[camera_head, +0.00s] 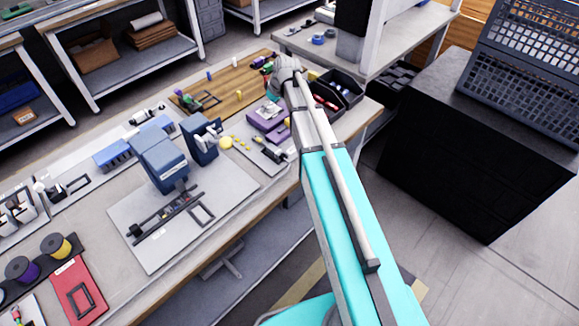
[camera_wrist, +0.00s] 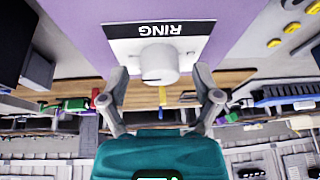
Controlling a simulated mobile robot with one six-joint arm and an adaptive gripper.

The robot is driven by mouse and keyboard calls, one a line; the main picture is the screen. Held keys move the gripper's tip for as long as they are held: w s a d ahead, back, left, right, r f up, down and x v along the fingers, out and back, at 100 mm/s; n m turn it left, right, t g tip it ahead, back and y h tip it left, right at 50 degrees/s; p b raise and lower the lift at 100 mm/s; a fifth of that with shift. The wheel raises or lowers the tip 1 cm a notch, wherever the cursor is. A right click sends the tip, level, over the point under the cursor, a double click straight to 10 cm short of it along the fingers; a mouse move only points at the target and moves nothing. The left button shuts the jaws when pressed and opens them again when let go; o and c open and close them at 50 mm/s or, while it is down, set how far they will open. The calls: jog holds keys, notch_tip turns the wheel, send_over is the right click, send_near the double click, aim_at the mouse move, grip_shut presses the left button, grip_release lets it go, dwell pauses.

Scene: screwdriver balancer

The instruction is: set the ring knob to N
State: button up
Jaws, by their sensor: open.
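The ring knob (camera_wrist: 158,62) is a white round knob on a black-and-white plate with the word RING (camera_wrist: 172,29), which reads upside down in the wrist view. The plate sits on a purple panel (camera_wrist: 70,14). My gripper (camera_wrist: 160,72) is open, with one fingertip on each side of the knob and a visible gap on both sides. I cannot make out a pointer mark on the knob or the letter N. In the head view my arm reaches over the far bench, and its fingers and the knob cannot be made out there.
A purple device (camera_head: 268,116) lies on the bench left of my arm. A wooden board (camera_head: 228,84) with small parts lies behind it, and black bins (camera_head: 336,90) stand to the right. Blue machines (camera_head: 160,160) stand nearer on the bench.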

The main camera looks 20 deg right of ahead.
jog(key=n+g, duration=0.1)
jog(key=n, duration=0.2)
jog(key=n+g+y, duration=0.1)
jog(key=n, duration=0.3)
jog(key=shift+w, duration=0.1)
jog(key=shift+r+n+g+p, duration=0.3)
jog(key=shift+r+p, duration=0.15)
jog(key=d+p+v, duration=0.1)
jog(key=p+v, duration=1.1)
jog(key=v, duration=0.1)
jog(key=s+a+f+m+h+b, duration=0.1)
jog(key=s+f+m+b, duration=0.3)
jog(key=s, duration=0.4)
jog(key=s+a+f+m+h+b, duration=0.1)
jog(key=s+a+f+m+b, duration=0.2)
jog(key=s+f+m+b, duration=0.2)
jog(key=s+a+f+m+g+h+b, duration=0.1)
jog(key=s+f+m+b, duration=0.3)
jog(key=s, duration=0.7)
jog(key=shift+s+a+f+h+b, duration=0.1)
jog(key=shift+a+f+h+b, duration=0.15)
jog(key=shift+f, duration=0.35)
jog(key=shift+s+a+f+h+b, duration=0.15)
jog(key=shift+a+f+b, duration=0.1)
jog(key=shift+f, duration=0.4)
jog(key=shift+s+f+m, duration=0.2)
jog(key=shift+s+m, duration=0.25)
jog(key=shift+m, duration=0.15)
